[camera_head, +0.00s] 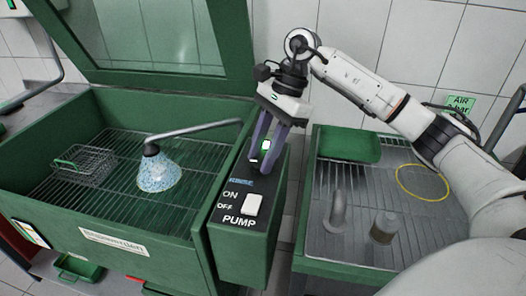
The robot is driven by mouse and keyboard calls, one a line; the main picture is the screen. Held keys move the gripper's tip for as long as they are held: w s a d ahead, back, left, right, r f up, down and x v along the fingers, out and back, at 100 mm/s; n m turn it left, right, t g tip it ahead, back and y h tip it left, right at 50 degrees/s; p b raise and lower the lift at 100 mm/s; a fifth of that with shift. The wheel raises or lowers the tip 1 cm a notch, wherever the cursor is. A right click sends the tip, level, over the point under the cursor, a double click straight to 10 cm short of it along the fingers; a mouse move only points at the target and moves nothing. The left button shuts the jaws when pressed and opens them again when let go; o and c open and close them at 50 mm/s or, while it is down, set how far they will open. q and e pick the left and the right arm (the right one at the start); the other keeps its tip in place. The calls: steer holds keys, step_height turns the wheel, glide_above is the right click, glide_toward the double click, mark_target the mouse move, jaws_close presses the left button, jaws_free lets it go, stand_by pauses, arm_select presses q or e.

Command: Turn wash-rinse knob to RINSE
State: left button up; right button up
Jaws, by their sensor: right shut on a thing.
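The control box (240,245) is a green housing between the wash basin and the right-hand bench, with a dark sloping panel. My right gripper (265,151) points down at the upper end of that panel, its two purple-grey fingers shut on the wash-rinse knob, which is mostly hidden between them. A bluish label (241,182), which seems to read RINSE, shows just below the fingers. The knob's pointing direction cannot be told. A small green light shows between the fingers. My left gripper is not in view.
Below the label is a white pump switch (252,204) marked ON and OFF. The right bench holds a green tray (347,145), metal parts and a yellow ring (423,181).

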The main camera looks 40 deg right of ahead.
steer(key=shift+w+r+n+g, duration=0.15)
steer(key=shift+n+g, duration=0.55)
steer(key=shift+n, duration=1.2)
steer(key=o, duration=1)
steer(key=p+v, duration=0.1)
steer(key=v, duration=0.9)
steer(key=shift+w, duration=0.15)
